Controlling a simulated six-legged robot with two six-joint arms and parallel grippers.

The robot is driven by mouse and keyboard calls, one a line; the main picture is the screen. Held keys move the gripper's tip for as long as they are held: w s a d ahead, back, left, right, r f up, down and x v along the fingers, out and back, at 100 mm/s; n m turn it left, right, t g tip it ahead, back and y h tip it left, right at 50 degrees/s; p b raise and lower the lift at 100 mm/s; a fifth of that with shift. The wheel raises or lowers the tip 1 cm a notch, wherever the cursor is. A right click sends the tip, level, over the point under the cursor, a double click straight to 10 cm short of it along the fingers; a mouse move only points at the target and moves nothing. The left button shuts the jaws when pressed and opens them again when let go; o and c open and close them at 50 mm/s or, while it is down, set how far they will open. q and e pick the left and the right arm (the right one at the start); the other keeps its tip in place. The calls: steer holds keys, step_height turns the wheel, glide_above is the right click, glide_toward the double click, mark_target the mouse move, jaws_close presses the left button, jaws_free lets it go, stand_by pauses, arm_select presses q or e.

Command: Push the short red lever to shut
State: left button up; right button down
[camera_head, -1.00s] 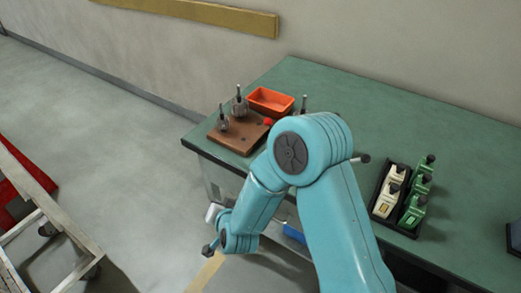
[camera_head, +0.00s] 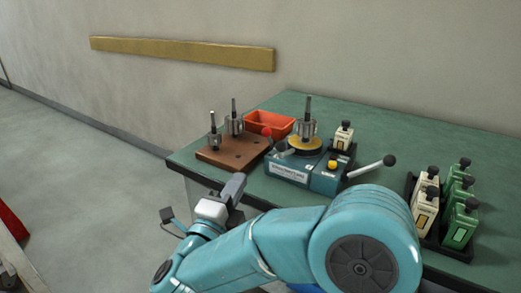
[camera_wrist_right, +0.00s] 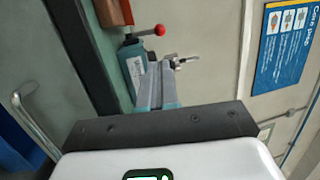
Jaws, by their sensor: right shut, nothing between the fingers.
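The short lever with a red ball knob (camera_head: 267,132) stands at the left side of the teal winding machine (camera_head: 290,170) on the green table. The red knob also shows in the wrist view (camera_wrist_right: 160,30), on a thin rod beside the machine body (camera_wrist_right: 133,62). My right gripper (camera_head: 236,184) is at the table's front left edge, left of and nearer than the machine, apart from the lever. Its fingers (camera_wrist_right: 160,72) are shut and empty. My left gripper is not in view.
A longer lever with a black knob (camera_head: 389,160) juts from the machine's right. A brown block (camera_head: 228,150) with metal armatures and an orange bin (camera_head: 270,122) stand left and behind. A black rack (camera_head: 440,240) with cream and green units stands at right.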

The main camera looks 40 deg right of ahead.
mark_target(265, 134)
steer(key=b+x, duration=0.1)
steer(key=x, duration=1.3)
